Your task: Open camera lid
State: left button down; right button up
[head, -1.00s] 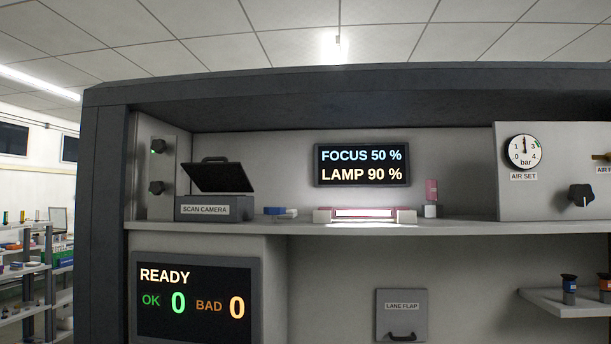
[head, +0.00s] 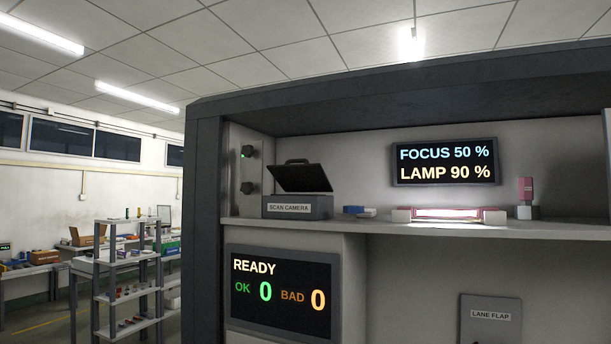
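The scan camera (head: 297,207) is a dark grey box with a "SCAN CAMERA" label, standing at the left end of the cabinet's upper shelf. Its black lid (head: 302,178) is tilted up from the box, with a handle (head: 297,162) at its top edge. A gap shows between the lid and the box. Neither of my grippers is in the head view.
A READY screen (head: 281,292) is below.

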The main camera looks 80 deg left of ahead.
aim_at(307, 177)
jog(key=i, duration=1)
jog(key=u, duration=1.4)
